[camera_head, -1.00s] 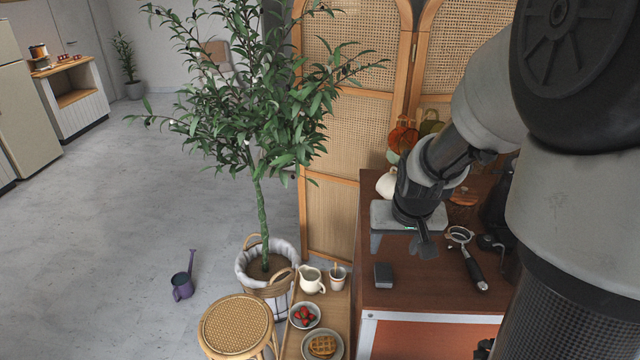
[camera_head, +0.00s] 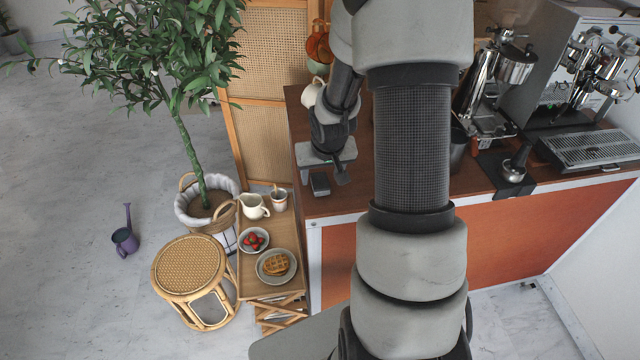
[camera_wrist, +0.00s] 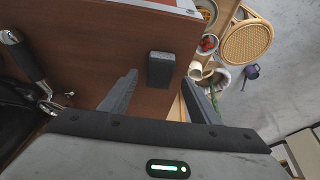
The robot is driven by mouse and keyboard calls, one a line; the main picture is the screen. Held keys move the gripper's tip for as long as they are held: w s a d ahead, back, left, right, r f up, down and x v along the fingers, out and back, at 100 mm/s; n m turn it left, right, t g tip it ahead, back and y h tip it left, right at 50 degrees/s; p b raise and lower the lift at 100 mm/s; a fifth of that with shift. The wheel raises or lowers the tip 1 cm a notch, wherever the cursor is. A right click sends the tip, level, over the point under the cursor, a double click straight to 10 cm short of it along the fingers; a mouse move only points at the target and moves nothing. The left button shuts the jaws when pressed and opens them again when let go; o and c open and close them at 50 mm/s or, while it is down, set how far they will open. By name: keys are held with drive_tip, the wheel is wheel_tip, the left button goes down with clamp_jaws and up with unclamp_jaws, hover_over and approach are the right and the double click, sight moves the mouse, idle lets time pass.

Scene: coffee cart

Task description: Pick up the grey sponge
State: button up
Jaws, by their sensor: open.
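The grey sponge (camera_head: 320,184) is a small dark grey block on the brown counter top (camera_head: 290,110), near its left front corner. It also shows in the wrist view (camera_wrist: 160,69), ahead of my gripper and roughly between the lines of its two fingers. My gripper (camera_wrist: 160,95) is open and empty, with one finger on each side in the wrist view. In the head view my gripper (camera_head: 324,172) hangs over the counter just beside and behind the sponge. I cannot tell its exact height above the counter.
A white jug (camera_head: 312,92) stands behind my arm. A low wooden side table (camera_head: 252,285) left of the counter holds a creamer (camera_head: 254,206), strawberries and a waffle plate. A portafilter (camera_wrist: 24,55) lies on the counter. An espresso machine (camera_head: 580,75) stands at right.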

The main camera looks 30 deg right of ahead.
sight(321, 182)
drive_tip(key=x, duration=0.2)
drive_tip(key=shift+w+f, duration=0.2)
drive_tip(key=c, duration=1.1)
wheel_tip(321, 182, up, 10)
drive_tip(key=shift+r+p, duration=0.1)
drive_tip(key=shift+p, duration=0.4)
drive_tip(key=shift+c, duration=0.2)
